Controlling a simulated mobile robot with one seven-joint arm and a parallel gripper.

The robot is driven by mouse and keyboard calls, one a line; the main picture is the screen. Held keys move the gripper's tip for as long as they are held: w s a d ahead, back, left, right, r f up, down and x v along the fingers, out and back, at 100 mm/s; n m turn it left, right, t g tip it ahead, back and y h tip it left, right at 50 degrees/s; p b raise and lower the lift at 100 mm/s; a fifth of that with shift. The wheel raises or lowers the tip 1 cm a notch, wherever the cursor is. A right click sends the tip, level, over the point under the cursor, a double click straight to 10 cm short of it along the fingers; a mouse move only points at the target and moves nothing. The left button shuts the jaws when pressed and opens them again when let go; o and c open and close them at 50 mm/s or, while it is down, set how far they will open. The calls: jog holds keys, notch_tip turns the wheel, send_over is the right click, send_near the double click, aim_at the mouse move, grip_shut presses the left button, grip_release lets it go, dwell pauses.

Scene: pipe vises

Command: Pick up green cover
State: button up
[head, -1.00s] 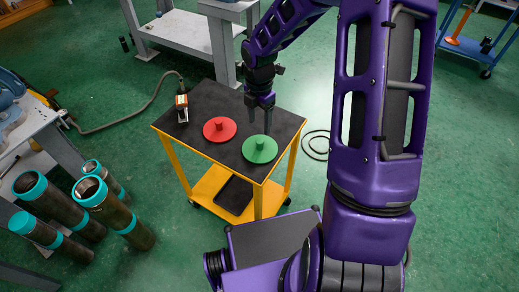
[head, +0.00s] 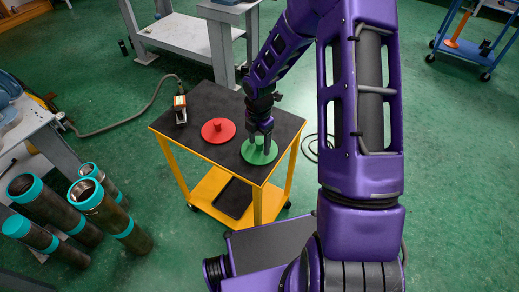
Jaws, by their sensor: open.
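The green cover (head: 259,156) is a flat round disc with a raised knob in the middle. It lies on the black top of the yellow cart (head: 204,95), near the right front corner. My gripper (head: 260,148) points down over the green cover, with its fingers at the knob. The knob is largely hidden by the fingers, and I cannot tell whether they touch it. The jaws are open.
A red cover (head: 218,130) of the same shape lies just left of the green one. A small orange and grey device (head: 180,109) stands at the cart's left corner. Several teal-ended pipes (head: 100,207) stand on the floor at left.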

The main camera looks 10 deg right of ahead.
aim_at(260, 144)
grip_shut()
dwell(0.3)
notch_tip(260, 144, up, 10)
jog(key=shift+p, duration=1.1)
jog(key=s+m, duration=0.1)
jog(key=m, duration=0.7)
jog(key=s+r+m+p, duration=0.1)
jog(key=m, duration=0.7)
jog(key=s+r+m, duration=0.1)
jog(key=m, duration=0.7)
jog(key=shift+s+r, duration=0.15)
jog(key=shift+s, duration=0.25)
jog(key=shift+s, duration=0.1)
